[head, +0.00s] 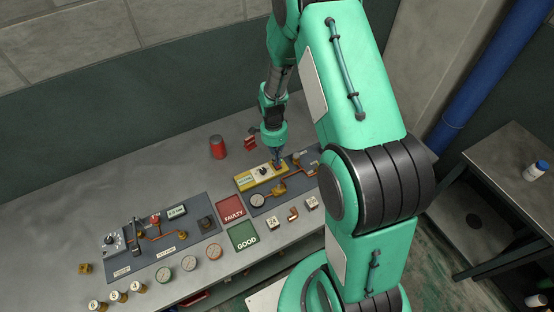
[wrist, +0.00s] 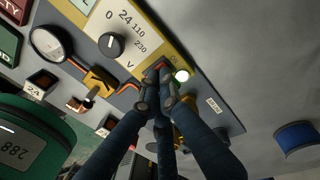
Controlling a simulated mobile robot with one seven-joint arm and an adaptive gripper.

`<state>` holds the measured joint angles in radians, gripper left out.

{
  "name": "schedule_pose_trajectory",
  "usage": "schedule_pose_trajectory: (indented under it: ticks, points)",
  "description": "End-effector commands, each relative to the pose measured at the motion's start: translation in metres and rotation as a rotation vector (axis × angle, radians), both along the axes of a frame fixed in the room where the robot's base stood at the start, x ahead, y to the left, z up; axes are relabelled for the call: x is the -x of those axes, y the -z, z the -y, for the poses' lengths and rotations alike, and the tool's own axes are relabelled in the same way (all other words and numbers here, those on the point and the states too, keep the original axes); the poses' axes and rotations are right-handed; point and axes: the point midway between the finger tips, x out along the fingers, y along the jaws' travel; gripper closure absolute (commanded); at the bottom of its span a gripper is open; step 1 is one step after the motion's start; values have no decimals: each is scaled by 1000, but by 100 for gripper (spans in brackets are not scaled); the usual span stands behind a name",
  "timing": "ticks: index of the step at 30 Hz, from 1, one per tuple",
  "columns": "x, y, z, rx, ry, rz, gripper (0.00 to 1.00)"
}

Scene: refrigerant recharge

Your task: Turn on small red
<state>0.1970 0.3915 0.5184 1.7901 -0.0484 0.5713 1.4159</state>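The yellow power unit (head: 243,184) stands on the bench, with a black dial marked 0, 24, 110 and 230 V, seen close in the wrist view (wrist: 145,22). A small red switch (wrist: 162,66) shows at its edge, mostly hidden by my fingertips. In the head view my gripper (head: 277,158) is over the unit's right end; the switch cannot be made out there.
A copper pipe board (head: 258,200) lies right in front of the unit. A red can (head: 217,147) and a red valve stand behind. The back left bench is clear.

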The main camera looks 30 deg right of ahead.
Motion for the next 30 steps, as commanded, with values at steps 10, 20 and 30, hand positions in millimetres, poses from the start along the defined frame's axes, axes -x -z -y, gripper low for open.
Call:
schedule_pose_trajectory:
  ticks: [10, 20, 30]
  points:
    - [17, 11, -1, -4, 2, -16, 100]
    - [29, 14, -1, -5, 1, -25, 100]
    - [29, 14, -1, -5, 1, -26, 100]
